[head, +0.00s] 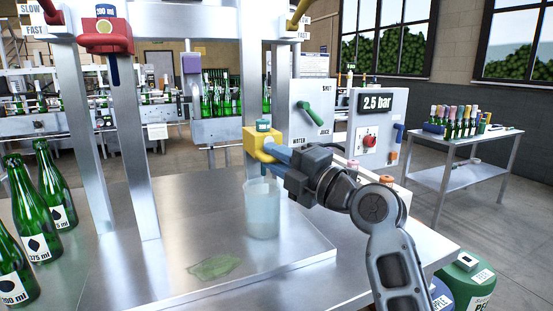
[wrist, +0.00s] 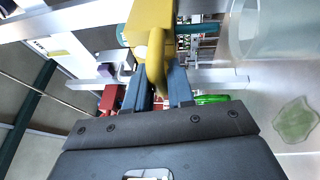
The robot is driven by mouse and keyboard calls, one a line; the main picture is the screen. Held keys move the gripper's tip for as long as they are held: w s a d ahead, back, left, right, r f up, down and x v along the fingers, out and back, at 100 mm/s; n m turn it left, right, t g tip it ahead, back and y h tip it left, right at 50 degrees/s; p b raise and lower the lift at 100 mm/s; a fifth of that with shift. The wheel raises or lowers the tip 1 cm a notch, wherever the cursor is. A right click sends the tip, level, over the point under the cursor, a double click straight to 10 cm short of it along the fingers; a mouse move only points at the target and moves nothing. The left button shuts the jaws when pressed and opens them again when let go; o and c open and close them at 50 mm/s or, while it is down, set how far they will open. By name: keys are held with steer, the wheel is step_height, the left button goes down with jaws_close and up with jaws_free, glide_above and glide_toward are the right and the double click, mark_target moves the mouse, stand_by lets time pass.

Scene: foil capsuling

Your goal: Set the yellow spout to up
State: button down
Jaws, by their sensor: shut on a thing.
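The yellow spout (head: 258,147) is fixed to a frame post, above a clear beaker (head: 262,210) of pale liquid. A green cap-like part labelled on its front sits on top of the spout's body. My gripper (head: 278,153) has blue fingers and reaches in from the right; it is shut on the yellow spout. In the wrist view the yellow spout (wrist: 150,42) shows with its curved end between the blue fingers (wrist: 164,88). The fingers hide part of that end, so I cannot tell its exact direction.
Green bottles (head: 42,200) stand at the left. A red spout (head: 105,38) hangs at the upper left. A panel with a green lever (head: 309,113) and a 2.5 bar box (head: 377,125) stand behind my arm. A green patch (head: 214,267) lies on the metal table.

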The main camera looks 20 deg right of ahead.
step_height(320, 180, up, 21)
steer(key=p, duration=0.4)
steer(key=shift+r, duration=0.2)
steer(key=shift+s, duration=0.1)
steer(key=c, duration=1.3)
jaws_free()
steer(key=shift+c, duration=0.2)
steer(key=shift+o, duration=1.2)
steer(key=shift+f, duration=0.15)
steer(key=shift+f, duration=0.1)
steer(key=b+v, duration=0.2)
steer(key=v, duration=0.5)
steer(key=shift+s+d, duration=0.15)
steer(key=shift+s, duration=0.15)
